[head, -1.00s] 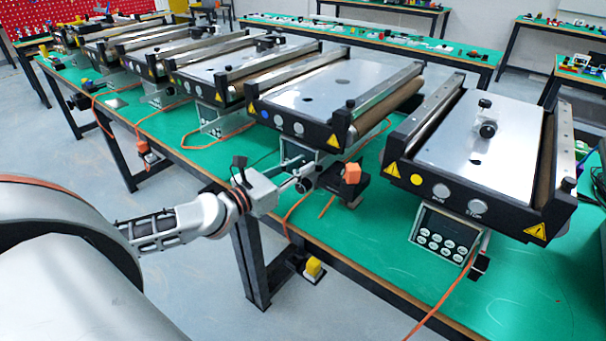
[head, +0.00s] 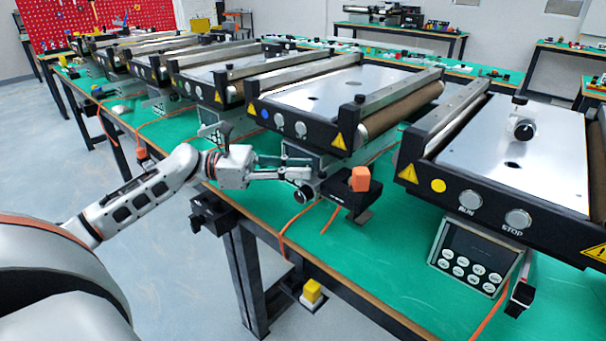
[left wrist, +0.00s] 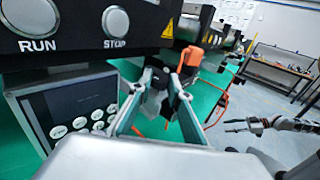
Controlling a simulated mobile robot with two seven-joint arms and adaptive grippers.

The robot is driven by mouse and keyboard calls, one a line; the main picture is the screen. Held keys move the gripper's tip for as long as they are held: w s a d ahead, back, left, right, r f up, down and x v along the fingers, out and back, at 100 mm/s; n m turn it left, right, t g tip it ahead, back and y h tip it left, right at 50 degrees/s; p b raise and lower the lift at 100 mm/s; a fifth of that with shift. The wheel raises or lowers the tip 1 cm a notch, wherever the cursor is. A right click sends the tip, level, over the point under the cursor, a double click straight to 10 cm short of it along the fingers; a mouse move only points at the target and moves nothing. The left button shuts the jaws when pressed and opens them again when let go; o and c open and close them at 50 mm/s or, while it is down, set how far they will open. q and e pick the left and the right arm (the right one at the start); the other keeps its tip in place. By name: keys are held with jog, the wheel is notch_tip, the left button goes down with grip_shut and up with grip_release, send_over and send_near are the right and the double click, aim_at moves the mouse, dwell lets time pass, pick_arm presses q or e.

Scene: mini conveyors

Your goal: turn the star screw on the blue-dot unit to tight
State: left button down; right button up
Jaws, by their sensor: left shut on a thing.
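The blue-dot unit (head: 340,92) is the mid-table conveyor with a blue button (head: 264,113) on its front rail. Its star screw is a small dark knob (head: 303,195) low in front of the unit, beside the black bracket with an orange block (head: 360,179). My left gripper (head: 306,174) reaches in from the left, below the front rail, and is shut at this screw. In the left wrist view, the fingers (left wrist: 166,82) close together at the dark screw, which they mostly hide; its turn angle cannot be read. My right gripper (left wrist: 238,126) shows at the right of that view, fingers apart and empty.
A yellow-dot conveyor (head: 510,150) stands close on the right, with a keypad box (head: 470,258) below it. Orange cables (head: 284,235) lie across the green table (head: 350,270). More conveyors stand behind on the left.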

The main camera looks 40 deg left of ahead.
pick_arm(q)
jog(key=m+g, duration=0.1)
jog(key=m+g+h, duration=0.1)
jog(key=g, duration=0.1)
jog(key=m+g+h, duration=0.1)
jog(key=g, duration=0.1)
jog(key=shift+w+a+r+m, duration=0.1)
jog(key=shift+w+r+m, duration=0.05)
jog(key=shift+w+m, duration=0.15)
pick_arm(e)
jog(key=shift+a+r, duration=0.2)
pick_arm(q)
jog(key=shift+g, duration=0.3)
pick_arm(e)
jog(key=shift+s+d+f, duration=0.1)
jog(key=shift+d+f, duration=0.05)
jog(key=shift+f, duration=0.15)
jog(key=shift+r, duration=0.15)
pick_arm(q)
jog(key=c, duration=1.9)
grip_release()
notch_tip(320, 180, up, 10)
jog(key=shift+f, duration=0.15)
